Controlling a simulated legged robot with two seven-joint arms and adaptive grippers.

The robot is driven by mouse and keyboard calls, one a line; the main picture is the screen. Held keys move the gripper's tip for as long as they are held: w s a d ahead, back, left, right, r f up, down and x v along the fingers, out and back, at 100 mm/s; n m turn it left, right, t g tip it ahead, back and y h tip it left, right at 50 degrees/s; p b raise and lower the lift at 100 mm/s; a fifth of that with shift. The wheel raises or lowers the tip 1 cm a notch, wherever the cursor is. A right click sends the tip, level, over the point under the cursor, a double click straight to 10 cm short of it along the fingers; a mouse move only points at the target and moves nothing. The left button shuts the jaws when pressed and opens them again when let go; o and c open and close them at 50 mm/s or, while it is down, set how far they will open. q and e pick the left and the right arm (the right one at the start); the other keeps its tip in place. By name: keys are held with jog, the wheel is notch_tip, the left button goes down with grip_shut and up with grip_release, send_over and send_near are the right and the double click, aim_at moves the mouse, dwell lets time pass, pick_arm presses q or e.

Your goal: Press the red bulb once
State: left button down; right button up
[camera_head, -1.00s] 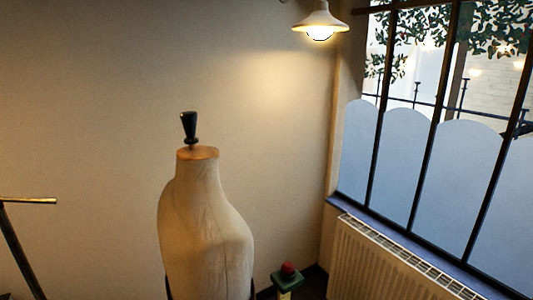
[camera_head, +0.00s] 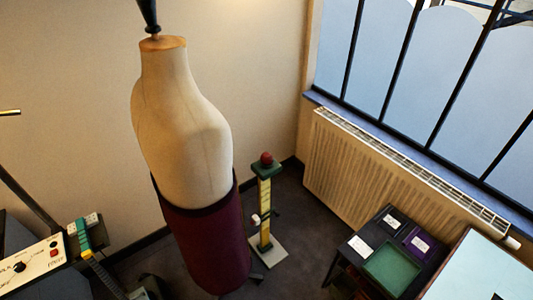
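The red bulb (camera_head: 266,158) is a small round ball on the dark green top of a slim yellow stand (camera_head: 265,207). The stand rises upright from a pale square base plate on the floor, just right of the dress form. A small white part sticks out of the stand's left side partway down. Nothing touches the bulb and it is in plain sight. Neither of my grippers shows in the head view.
The dress form (camera_head: 184,115) with a maroon skirt (camera_head: 208,244) stands left of the bulb. A radiator (camera_head: 370,170) is behind right. A dark table (camera_head: 344,258) with a green tray (camera_head: 392,266) is at lower right. A control box (camera_head: 33,266) with knobs is at lower left.

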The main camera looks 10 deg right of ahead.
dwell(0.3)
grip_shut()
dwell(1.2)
